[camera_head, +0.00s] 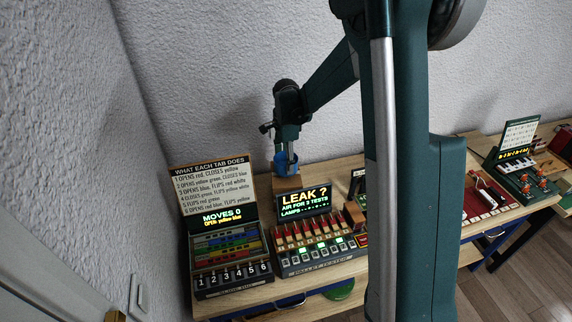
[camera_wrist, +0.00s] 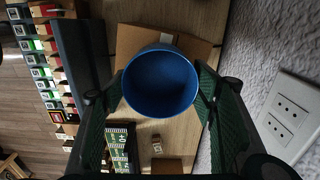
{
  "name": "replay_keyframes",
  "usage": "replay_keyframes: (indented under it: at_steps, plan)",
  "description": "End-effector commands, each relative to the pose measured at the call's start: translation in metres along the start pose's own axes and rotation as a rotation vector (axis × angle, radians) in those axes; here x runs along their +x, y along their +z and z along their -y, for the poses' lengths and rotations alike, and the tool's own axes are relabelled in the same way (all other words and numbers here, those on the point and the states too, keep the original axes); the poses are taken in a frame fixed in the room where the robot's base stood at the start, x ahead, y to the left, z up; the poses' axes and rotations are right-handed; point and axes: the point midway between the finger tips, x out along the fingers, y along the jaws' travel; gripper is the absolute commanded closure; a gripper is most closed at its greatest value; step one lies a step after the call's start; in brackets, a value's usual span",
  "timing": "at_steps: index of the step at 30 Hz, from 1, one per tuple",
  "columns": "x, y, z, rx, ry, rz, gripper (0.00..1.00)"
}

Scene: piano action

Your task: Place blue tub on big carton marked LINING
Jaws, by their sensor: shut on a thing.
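The blue tub (camera_wrist: 160,84) is held between the two fingers of my gripper (camera_wrist: 160,100), its round opening facing the wrist camera. In the head view the tub (camera_head: 285,163) shows small at the end of my arm, with my gripper (camera_head: 287,150) shut on it. A brown carton (camera_wrist: 140,40) lies below and behind the tub in the wrist view, partly covered by it. In the head view a carton (camera_head: 287,184) shows just under the tub, behind the LEAK sign. No LINING mark is readable. I cannot tell whether the tub touches the carton.
The LEAK panel (camera_head: 315,240) with rows of keys stands in front of the carton. The tab puzzle box (camera_head: 232,250) with its text board stands to the left. A wall with a socket plate (camera_wrist: 290,113) is close beside the bench. A small block (camera_wrist: 157,146) lies on the bench.

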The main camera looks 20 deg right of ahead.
Motion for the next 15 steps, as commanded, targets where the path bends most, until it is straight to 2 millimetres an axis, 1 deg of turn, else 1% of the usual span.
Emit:
replay_keyframes:
  at_steps: [3,6,15]
  plan:
    - [0.012,0.0,0.0,0.0,0.0,0.0,0.55]
    - [0.019,0.0,0.0,0.0,0.0,0.0,0.55]
    - [0.021,0.0,0.0,0.0,0.0,0.0,0.55]
